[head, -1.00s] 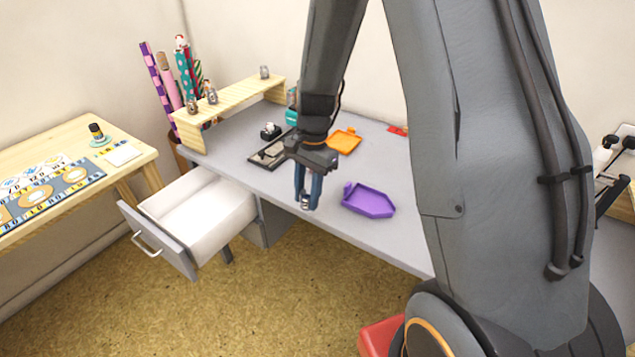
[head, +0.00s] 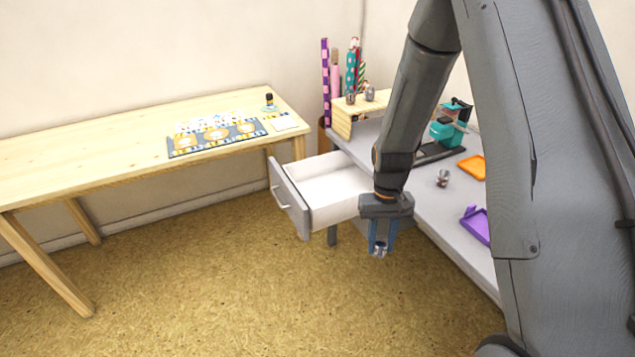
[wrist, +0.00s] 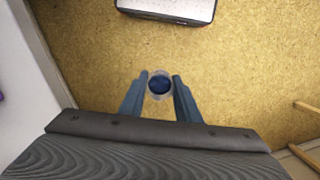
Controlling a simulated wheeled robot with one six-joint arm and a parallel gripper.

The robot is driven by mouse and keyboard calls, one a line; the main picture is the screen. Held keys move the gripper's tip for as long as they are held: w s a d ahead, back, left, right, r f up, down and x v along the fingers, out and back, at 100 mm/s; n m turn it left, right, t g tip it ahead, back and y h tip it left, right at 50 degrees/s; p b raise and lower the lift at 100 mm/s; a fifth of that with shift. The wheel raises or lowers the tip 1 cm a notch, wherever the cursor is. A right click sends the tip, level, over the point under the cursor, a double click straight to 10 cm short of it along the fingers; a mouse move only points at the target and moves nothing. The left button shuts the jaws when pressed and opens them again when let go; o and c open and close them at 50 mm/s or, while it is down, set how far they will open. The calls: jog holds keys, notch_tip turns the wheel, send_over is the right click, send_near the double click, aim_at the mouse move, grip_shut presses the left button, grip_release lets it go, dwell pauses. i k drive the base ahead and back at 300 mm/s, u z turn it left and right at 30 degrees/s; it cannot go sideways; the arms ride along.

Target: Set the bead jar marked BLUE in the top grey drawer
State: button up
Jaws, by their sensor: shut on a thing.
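My gripper (head: 379,251) is shut on a small clear jar (wrist: 160,85) with dark blue contents, seen between the fingertips in the wrist view. No label can be read on it. My gripper hangs over the floor, in front of the grey desk's edge and to the lower right of the drawer in the head view. The top grey drawer (head: 290,203) is pulled open, and its white inside (head: 325,183) looks empty where it shows. My arm hides its right end.
The grey desk (head: 455,218) holds another small jar (head: 442,178), a purple tray (head: 475,224), an orange tray (head: 472,167) and a teal device (head: 446,130). More jars stand on a wooden shelf (head: 342,122). A wooden table (head: 90,155) stands left. Floor between is clear.

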aim_at(328, 196)
jog(key=u, duration=0.25)
jog(key=i, duration=1.2)
jog(key=z, duration=0.05)
